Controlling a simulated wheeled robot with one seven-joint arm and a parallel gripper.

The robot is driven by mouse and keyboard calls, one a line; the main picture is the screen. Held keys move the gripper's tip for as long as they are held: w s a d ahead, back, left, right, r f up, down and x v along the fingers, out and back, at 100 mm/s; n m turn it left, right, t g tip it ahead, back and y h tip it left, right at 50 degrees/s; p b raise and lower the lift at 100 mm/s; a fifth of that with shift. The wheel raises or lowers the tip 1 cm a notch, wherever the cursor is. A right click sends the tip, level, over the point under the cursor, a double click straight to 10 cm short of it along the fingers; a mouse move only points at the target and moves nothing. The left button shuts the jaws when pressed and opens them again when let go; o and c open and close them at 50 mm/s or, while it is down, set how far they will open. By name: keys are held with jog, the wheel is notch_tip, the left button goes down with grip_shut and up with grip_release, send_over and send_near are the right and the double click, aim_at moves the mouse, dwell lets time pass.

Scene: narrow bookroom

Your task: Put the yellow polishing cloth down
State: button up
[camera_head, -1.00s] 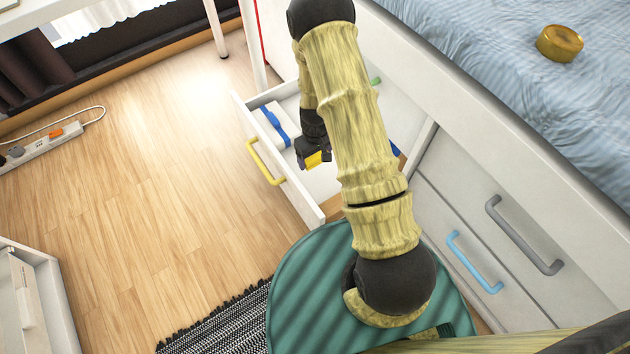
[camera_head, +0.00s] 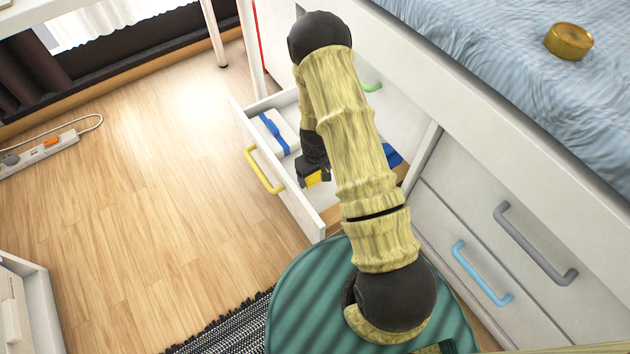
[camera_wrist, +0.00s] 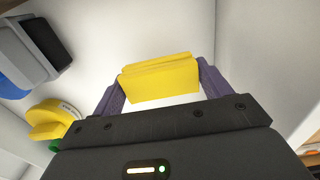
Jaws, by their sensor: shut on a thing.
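The yellow polishing cloth (camera_wrist: 160,80) is a folded, block-like piece between the two purple fingers of my gripper (camera_wrist: 161,86) in the wrist view. The gripper is shut on it, one finger at each end. In the head view the gripper (camera_head: 314,178) points down inside the open white drawer (camera_head: 283,212), with a small part of the yellow cloth (camera_head: 313,180) showing. My arm hides part of the drawer. I cannot tell whether the cloth touches the drawer floor.
A white item with a blue band (camera_head: 277,132) lies at the drawer's far end; a blue thing (camera_head: 392,155) lies right of my arm. The wrist view shows a grey-and-black object (camera_wrist: 38,45) and a yellow round thing (camera_wrist: 50,120) at left.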

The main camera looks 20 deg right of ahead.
aim_at(315, 181)
notch_tip(315, 181, down, 4)
jog(key=b, duration=0.2)
jog(key=shift+b, duration=0.3)
jog(key=shift+r, duration=0.15)
jog(key=o, duration=0.9)
notch_tip(315, 181, up, 12)
jog(key=p, duration=0.7)
jog(key=shift+p, duration=0.4)
